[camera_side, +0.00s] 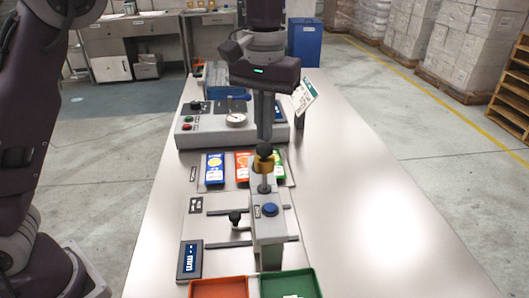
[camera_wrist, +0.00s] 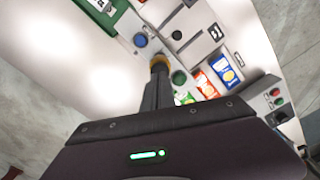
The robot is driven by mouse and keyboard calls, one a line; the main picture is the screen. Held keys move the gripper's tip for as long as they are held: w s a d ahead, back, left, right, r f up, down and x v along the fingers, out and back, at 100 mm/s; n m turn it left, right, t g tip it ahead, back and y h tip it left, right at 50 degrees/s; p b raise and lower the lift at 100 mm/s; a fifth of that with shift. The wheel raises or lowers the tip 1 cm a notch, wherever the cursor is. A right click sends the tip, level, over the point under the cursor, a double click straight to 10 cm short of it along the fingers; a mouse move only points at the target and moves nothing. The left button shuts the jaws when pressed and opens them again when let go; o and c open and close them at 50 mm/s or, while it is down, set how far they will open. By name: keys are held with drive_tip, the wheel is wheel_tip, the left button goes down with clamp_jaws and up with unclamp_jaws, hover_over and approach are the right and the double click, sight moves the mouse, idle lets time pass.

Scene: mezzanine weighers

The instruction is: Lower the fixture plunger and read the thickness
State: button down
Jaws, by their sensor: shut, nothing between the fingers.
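My gripper (camera_side: 264,138) points straight down with its fingers together and empty. Its tips are just above or at the black plunger knob (camera_side: 264,150); I cannot tell whether they touch. A brass collar (camera_side: 262,166) sits below the knob, on the grey fixture (camera_side: 271,240). A blue button (camera_side: 270,210) is on the fixture's top. In the wrist view my fingers (camera_wrist: 158,78) reach the brass collar (camera_wrist: 159,60) and hide the knob. The blue button also shows there (camera_wrist: 140,40). A display (camera_side: 190,260) at the fixture's left has digits too small to read surely.
Blue (camera_side: 215,169), orange (camera_side: 242,166) and green packets (camera_side: 277,174) lie behind the fixture. A grey console (camera_side: 205,138) with a dial stands farther back. Red (camera_side: 218,288) and green trays (camera_side: 290,284) are at the front. The table's right side (camera_side: 365,220) is clear.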

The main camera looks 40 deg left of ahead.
drive_tip(key=shift+f, duration=1.15)
wheel_tip(320, 180, up, 8)
idle(0.9)
drive_tip(key=s+a+r+t+h, duration=0.1)
drive_tip(key=s+a+r, duration=0.3)
drive_tip(key=s+a, duration=0.25)
drive_tip(key=s+a+f+m+t, duration=0.1)
drive_tip(key=s+f, duration=0.2)
drive_tip(key=s, duration=0.3)
drive_tip(key=s+f+m+t, duration=0.1)
drive_tip(key=s+f+t, duration=0.1)
drive_tip(key=s, duration=0.5)
drive_tip(key=s+a+f+m+t+y, duration=0.1)
drive_tip(key=s+f, duration=0.3)
drive_tip(key=s, duration=0.2)
drive_tip(key=shift+s+a+t, duration=0.3)
drive_tip(key=shift+s+a, duration=0.05)
drive_tip(key=shift+s, duration=0.05)
idle(2.6)
